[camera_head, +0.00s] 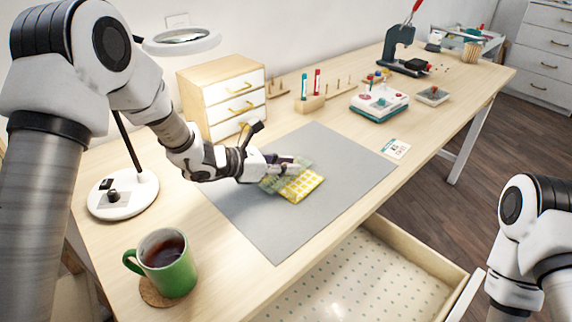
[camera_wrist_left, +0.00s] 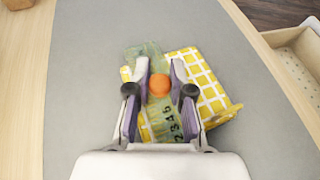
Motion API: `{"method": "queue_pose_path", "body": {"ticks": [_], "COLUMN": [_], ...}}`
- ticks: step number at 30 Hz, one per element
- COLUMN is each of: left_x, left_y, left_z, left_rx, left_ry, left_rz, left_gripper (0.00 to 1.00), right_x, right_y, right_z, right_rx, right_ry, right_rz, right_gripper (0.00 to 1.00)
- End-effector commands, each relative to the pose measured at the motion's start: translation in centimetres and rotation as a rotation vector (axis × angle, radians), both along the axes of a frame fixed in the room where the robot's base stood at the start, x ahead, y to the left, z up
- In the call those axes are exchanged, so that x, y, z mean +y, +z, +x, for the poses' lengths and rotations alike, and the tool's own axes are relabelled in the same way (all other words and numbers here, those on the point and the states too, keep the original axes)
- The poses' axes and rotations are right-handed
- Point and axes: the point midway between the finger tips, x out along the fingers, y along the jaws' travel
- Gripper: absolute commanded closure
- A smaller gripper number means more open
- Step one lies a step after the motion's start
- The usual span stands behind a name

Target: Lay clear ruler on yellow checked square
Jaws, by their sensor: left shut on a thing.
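The clear ruler (camera_wrist_left: 143,53) is a see-through greenish strip with dark numbers and an orange knob (camera_wrist_left: 159,84) on it. My left gripper (camera_wrist_left: 160,72) is shut on it by the knob, with a finger on each side. The yellow checked square (camera_wrist_left: 208,72) lies on the grey mat under the ruler and gripper. It also shows in the head view (camera_head: 302,186). The ruler overlaps the square's left part and reaches past its edge. I cannot tell whether the ruler touches the cloth. My right gripper is out of view; only its arm shows at lower right.
The grey mat (camera_head: 345,160) is otherwise clear. A green mug (camera_head: 172,272) of dark drink stands at the front left, near a lamp base (camera_head: 122,196). A small drawer cabinet (camera_head: 235,108) stands behind. An open drawer (camera_head: 372,280) juts out in front.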

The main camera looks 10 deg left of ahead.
Motion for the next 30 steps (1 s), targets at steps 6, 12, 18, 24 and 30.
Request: {"method": "queue_pose_path", "body": {"ticks": [6,12,18,24,30], "left_x": [0.00,0.00,0.00,0.00,0.89], "left_y": [-0.16,-0.27,-0.24,-0.24,0.30], "left_z": [0.00,0.00,0.00,0.00,-0.61], "left_rx": [0.000,0.000,0.000,0.000,-0.001], "left_ry": [0.000,0.000,0.000,0.000,0.002], "left_rz": [0.000,0.000,0.000,0.000,-0.002], "left_gripper": [1.00,1.00,0.50,0.50,0.50], "right_x": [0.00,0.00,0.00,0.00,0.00], "right_y": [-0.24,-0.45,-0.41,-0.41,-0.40], "right_z": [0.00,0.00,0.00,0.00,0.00], "right_rx": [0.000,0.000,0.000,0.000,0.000], "right_ry": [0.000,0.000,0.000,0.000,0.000], "right_rz": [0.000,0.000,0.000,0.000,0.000], "right_gripper": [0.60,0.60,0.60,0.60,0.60]}}
